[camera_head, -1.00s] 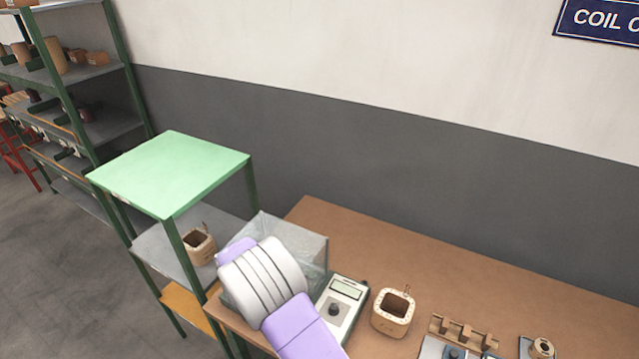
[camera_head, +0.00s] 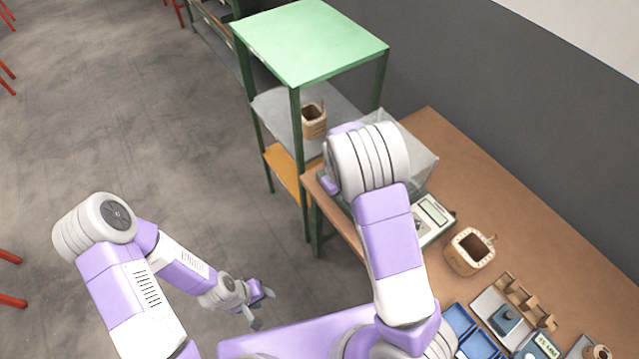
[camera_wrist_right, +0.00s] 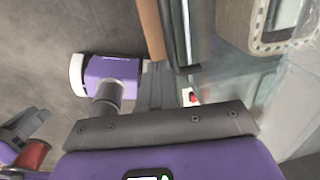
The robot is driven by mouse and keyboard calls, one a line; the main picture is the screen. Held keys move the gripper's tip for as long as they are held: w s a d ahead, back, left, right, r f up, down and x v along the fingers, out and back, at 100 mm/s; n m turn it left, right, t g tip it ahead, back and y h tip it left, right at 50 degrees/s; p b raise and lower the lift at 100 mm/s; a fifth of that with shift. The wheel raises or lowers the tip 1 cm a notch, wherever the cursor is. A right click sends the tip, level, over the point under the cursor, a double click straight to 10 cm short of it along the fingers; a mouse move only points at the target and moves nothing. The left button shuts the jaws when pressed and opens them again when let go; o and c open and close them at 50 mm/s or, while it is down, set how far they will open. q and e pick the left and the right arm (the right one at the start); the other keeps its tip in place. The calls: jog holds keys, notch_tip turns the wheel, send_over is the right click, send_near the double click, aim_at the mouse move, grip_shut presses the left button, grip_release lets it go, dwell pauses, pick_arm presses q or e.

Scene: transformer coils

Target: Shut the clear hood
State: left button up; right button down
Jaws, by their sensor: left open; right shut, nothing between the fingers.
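The clear hood (camera_head: 418,150) is a see-through box at the left end of the bench, partly hidden behind my right arm in the head view. In the right wrist view, clear panels (camera_wrist_right: 235,95) lie right of the fingers, with part of a tan coil (camera_wrist_right: 268,28) behind them. How far the hood stands open I cannot tell. My right gripper (camera_wrist_right: 157,80) is shut and empty, close to the bench edge and hood; my arm hides it in the head view. My left gripper (camera_head: 256,304) is open and empty, low over the floor, away from the bench.
A green-topped rack (camera_head: 310,42) stands left of the hood, with a tan coil (camera_head: 313,120) on its middle shelf. A meter (camera_head: 432,215), another coil (camera_head: 469,251) and blue trays (camera_head: 463,322) occupy the brown bench (camera_head: 540,215).

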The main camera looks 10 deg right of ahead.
notch_tip(320, 180, up, 5)
jog(key=p, duration=0.2)
pick_arm(q)
notch_tip(320, 180, up, 3)
jog(key=shift+d+f, duration=0.1)
jog(key=shift+f, duration=0.05)
pick_arm(e)
jog(key=s+a+r, duration=0.2)
jog(key=a, duration=0.5)
jog(key=shift+s+a+t, duration=0.3)
jog(key=shift+s+a, duration=0.05)
jog(key=shift+a, duration=0.05)
